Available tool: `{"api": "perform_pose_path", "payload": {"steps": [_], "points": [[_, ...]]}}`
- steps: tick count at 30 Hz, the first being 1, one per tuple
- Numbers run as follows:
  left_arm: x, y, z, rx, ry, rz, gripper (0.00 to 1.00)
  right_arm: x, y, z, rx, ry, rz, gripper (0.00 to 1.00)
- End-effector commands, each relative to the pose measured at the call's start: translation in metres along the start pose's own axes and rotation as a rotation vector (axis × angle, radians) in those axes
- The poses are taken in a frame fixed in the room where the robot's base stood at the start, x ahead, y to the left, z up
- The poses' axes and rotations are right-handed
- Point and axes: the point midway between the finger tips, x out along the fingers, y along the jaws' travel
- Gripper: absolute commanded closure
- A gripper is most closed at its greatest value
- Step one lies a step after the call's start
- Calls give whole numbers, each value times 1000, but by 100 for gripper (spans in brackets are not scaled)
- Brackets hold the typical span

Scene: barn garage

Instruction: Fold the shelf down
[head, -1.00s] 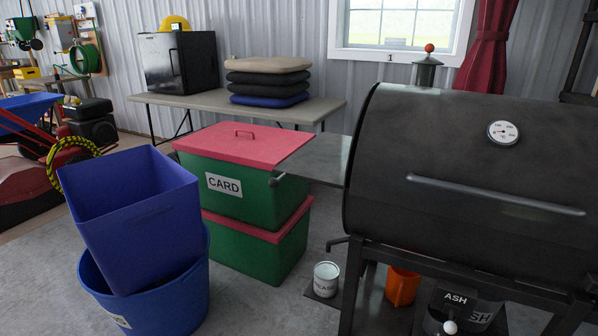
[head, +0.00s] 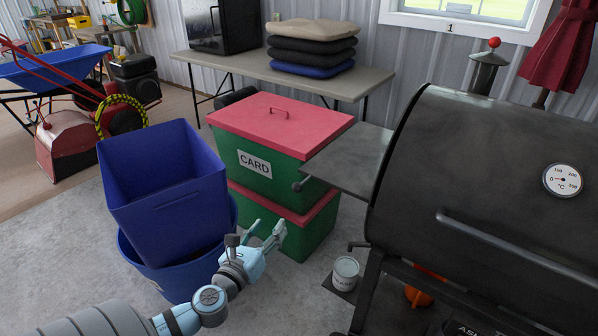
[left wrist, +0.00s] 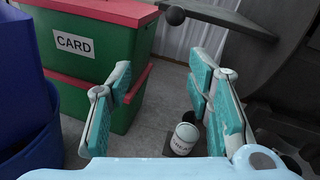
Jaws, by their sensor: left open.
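The shelf (head: 348,160) is a grey metal flap on the left side of the black barrel grill (head: 480,190). It stands out level, with a round dark knob (head: 297,186) at its front left corner. My left gripper (head: 266,234) is open and empty, in front of the green boxes, lower than the shelf and to its left in the head view. In the left wrist view, the open fingers (left wrist: 162,70) have nothing between them that they touch. The knob (left wrist: 175,15) and the shelf's edge (left wrist: 225,16) show beyond them at the top. My right gripper is not in view.
Two stacked green boxes with red lids (head: 282,125), the upper labelled CARD, stand close to the shelf's left. Blue bins (head: 165,190) stand left of them. A small white can (head: 345,273) sits low beside the grill. A table (head: 300,75) stands behind.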

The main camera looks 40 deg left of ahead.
Motion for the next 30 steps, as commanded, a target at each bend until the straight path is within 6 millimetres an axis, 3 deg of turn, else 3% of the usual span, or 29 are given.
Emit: {"api": "perform_pose_path", "payload": {"steps": [1, 3, 8, 15, 18, 24, 30], "points": [[0, -11, 21, 89, -37, -30, 54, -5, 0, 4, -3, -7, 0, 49], [4, -18, 31, 158, -66, -48, 54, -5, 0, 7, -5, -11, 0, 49], [33, -19, 33, 164, -72, -48, 54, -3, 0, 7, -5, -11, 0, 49], [103, -22, 37, 160, -69, -45, 54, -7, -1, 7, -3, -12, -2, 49], [123, -23, 37, 159, -68, -46, 54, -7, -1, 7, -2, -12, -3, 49], [142, -24, 37, 160, -65, -47, 54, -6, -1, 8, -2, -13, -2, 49], [143, -24, 37, 160, -65, -48, 54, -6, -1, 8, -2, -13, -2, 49]]}}
